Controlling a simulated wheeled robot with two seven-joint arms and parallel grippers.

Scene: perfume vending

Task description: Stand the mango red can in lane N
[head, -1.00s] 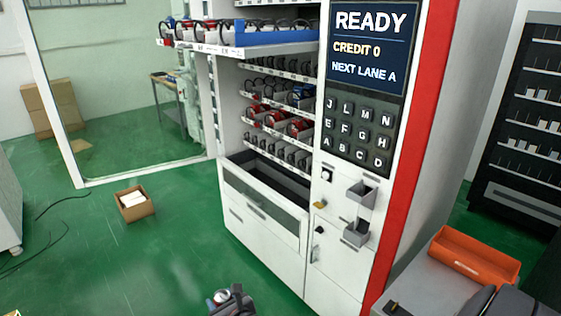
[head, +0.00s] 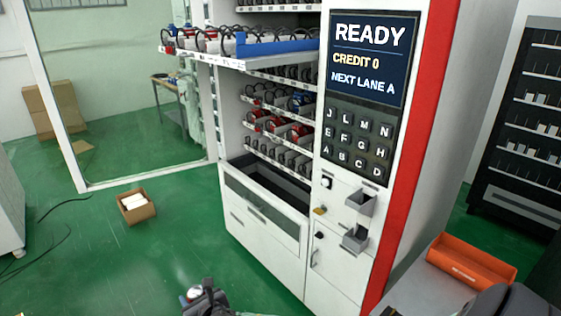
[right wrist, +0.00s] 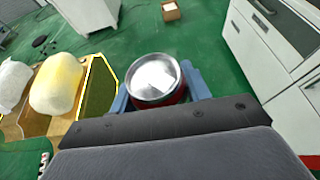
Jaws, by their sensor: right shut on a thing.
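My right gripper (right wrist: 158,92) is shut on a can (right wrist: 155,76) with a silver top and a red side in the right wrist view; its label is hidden. In the head view the right gripper (head: 205,298) is low at the bottom edge, with the can (head: 194,292) at its left, well below the vending machine's pulled-out shelf (head: 222,62). This shelf has several lanes with dark coils, some red items at its left and a blue strip along its right front. I cannot read which lane is N. My left gripper is not in view.
The vending machine (head: 262,238) has lower shelves, an open pickup bin and a lettered keypad (head: 357,138). An orange tray (head: 470,260) lies at the right. A cardboard box (head: 136,207) sits on the green floor, which is mostly clear.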

